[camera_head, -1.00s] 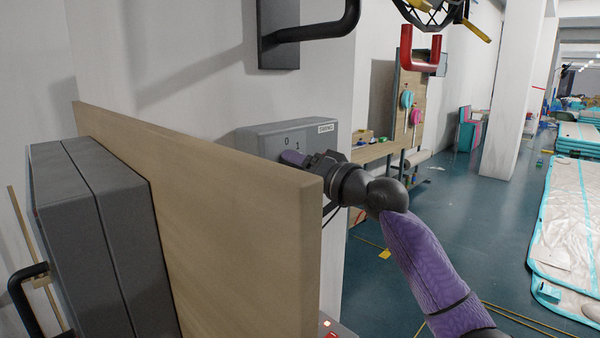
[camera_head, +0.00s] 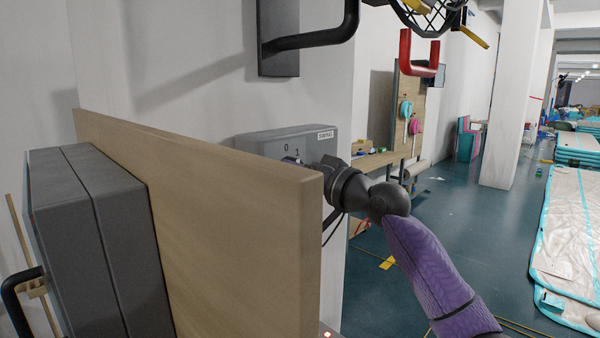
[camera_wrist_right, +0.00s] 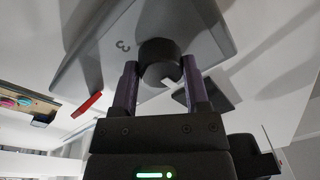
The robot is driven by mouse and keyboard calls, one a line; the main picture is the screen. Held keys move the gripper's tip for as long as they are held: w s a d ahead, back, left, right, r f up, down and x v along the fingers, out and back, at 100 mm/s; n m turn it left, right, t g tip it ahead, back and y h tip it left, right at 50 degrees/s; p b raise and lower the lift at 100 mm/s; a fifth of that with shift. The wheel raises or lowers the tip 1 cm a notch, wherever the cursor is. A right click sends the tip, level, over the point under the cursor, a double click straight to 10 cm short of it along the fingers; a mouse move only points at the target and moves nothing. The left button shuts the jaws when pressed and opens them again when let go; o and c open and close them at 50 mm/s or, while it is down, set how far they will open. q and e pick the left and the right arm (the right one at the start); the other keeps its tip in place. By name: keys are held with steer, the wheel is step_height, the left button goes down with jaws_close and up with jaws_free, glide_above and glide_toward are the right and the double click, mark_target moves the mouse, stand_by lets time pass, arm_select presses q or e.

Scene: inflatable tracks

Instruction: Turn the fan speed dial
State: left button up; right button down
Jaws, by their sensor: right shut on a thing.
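The fan control box (camera_head: 275,140) is a grey box on the wall, with a small white label and the marks 0 and 1 on its face. In the right wrist view, the dark round dial (camera_wrist_right: 158,58) sits on the grey box face (camera_wrist_right: 190,25) beside a mark 3. My right gripper (camera_wrist_right: 160,80) has its two purple fingers on either side of the dial, shut on it. In the head view my right gripper (camera_head: 305,165) is at the box, and its fingertips and the dial are mostly hidden behind the wooden panel. My left gripper is not in view.
A wooden panel (camera_head: 230,210) stands close in front, with a dark grey case (camera_head: 85,240) at its left. A black bar handle (camera_head: 320,30) and a red U-shaped handle (camera_head: 420,65) are above. Open floor (camera_head: 470,200) lies to the right.

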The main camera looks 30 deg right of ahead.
steer(key=shift+c, duration=0.4)
jaws_free()
steer(key=shift+f, duration=0.1)
steer(key=shift+s, duration=0.1)
steer(key=b+v, duration=0.4)
steer(key=v, duration=0.5)
steer(key=shift+s, duration=0.4)
steer(key=shift+d, duration=0.15)
